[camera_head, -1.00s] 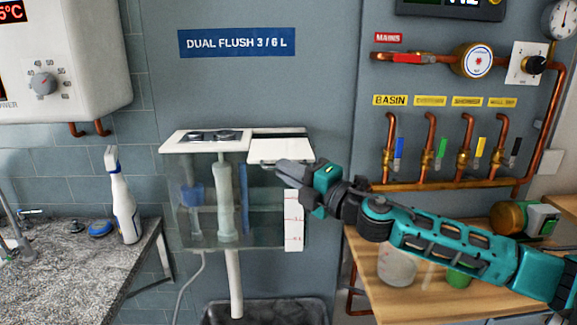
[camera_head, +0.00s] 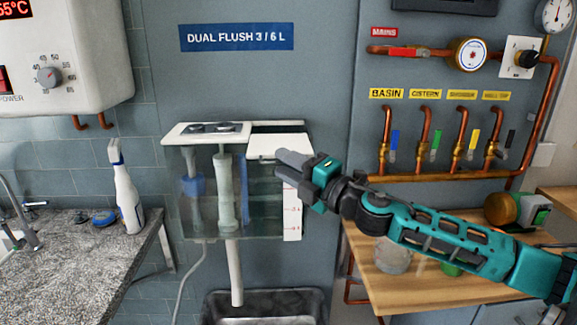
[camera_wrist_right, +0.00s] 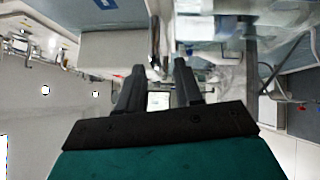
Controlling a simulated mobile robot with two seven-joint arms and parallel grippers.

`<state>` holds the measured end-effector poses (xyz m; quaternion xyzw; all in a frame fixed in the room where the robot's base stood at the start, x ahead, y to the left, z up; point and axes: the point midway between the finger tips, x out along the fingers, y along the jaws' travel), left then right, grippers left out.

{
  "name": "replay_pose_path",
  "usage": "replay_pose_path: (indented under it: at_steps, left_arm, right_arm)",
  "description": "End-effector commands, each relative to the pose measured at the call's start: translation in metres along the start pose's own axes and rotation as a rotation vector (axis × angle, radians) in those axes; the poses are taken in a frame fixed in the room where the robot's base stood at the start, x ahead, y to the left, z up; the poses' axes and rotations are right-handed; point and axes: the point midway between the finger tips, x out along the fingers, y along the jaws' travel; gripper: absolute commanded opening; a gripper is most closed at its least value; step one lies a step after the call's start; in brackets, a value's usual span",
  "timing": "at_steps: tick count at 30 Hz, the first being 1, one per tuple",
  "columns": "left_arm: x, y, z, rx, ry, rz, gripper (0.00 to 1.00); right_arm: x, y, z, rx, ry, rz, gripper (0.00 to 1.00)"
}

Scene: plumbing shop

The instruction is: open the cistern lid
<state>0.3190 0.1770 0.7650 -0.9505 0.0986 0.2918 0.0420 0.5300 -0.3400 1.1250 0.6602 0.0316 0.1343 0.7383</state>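The clear cistern (camera_head: 258,215) hangs on the grey wall. A white top section (camera_head: 180,133) with two dark flush buttons covers its left side. The white lid panel (camera_head: 272,146) is at the top right, with a gap between it and the thin white bar at the back. My right gripper (camera_head: 282,165) is at the front right edge of this panel. Its fingertips overlap the panel's edge in the head view, and I cannot tell whether they touch it. In the right wrist view, the gripper's fingers (camera_wrist_right: 160,75) are apart with nothing clearly held. My left gripper is out of view.
A spray bottle (camera_head: 127,195) stands on the granite counter (camera_head: 75,270) at left. Copper pipes and valves (camera_head: 425,140) are on the wall at right, above a wooden bench (camera_head: 430,290). A dark basin (camera_head: 225,308) is below the cistern.

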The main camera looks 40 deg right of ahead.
Motion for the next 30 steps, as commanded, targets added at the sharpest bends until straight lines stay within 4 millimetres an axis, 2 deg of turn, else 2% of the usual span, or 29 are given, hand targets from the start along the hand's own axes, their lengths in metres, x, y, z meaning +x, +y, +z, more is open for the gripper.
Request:
replay_pose_path:
  at_steps: [11,18,30]
  left_arm:
    - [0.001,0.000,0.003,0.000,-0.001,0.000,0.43]
    - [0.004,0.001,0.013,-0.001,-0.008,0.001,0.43]
    - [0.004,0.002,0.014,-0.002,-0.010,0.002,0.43]
  right_arm:
    - [-0.007,-0.003,0.000,0.003,0.000,-0.004,0.35]
    - [-0.028,-0.004,-0.001,0.002,0.001,-0.005,0.35]
    - [-0.066,-0.002,-0.001,0.006,0.000,-0.003,0.35]
